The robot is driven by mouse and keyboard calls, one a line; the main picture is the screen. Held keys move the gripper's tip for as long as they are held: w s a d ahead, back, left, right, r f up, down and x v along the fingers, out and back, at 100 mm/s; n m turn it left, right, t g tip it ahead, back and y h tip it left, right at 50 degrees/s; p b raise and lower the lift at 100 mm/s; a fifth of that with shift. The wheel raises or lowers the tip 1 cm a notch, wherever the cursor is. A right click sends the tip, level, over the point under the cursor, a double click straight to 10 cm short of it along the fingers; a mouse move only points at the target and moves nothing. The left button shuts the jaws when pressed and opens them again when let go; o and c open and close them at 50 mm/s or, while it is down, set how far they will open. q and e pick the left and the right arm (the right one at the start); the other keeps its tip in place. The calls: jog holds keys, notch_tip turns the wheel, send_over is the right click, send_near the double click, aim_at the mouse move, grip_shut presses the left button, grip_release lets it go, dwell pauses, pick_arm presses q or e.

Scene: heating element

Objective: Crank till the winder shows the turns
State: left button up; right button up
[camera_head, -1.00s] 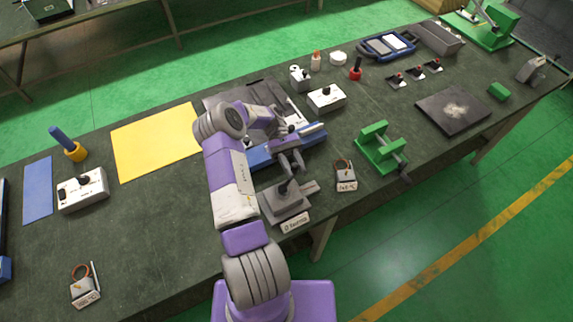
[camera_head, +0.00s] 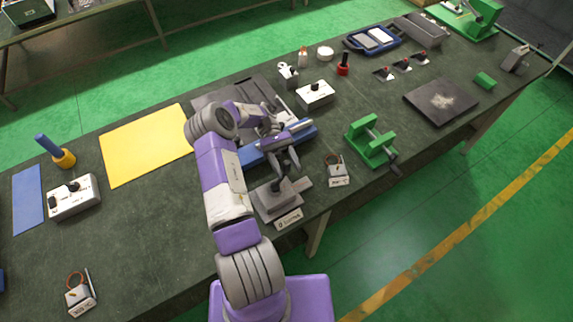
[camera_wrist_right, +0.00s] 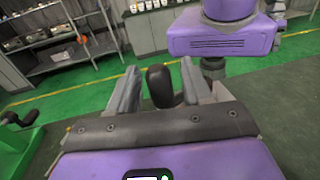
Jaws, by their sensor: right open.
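The winder (camera_head: 270,208) is a grey block with a dark upright crank handle near the front edge of the bench. A small white label plate (camera_head: 289,220) stands at its front; its print is too small to read surely. My right gripper (camera_head: 285,158) is above the winder, fingers open. In the right wrist view the black knob (camera_wrist_right: 158,86) stands between the two grey fingers (camera_wrist_right: 160,88), with a gap visible on each side. My forearm and gripper hide part of the winder's top. My left gripper is not in view.
A green clamp-like fixture (camera_head: 370,142) with a crank stands to the right. A small block with a copper ring (camera_head: 337,170) is between. A blue fixture (camera_head: 250,157) lies just behind my gripper. A yellow mat (camera_head: 140,150) and white switch box (camera_head: 73,197) lie left.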

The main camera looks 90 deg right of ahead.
jog(key=shift+r, duration=0.1)
notch_tip(320, 180, up, 10)
jog(key=p, duration=0.6)
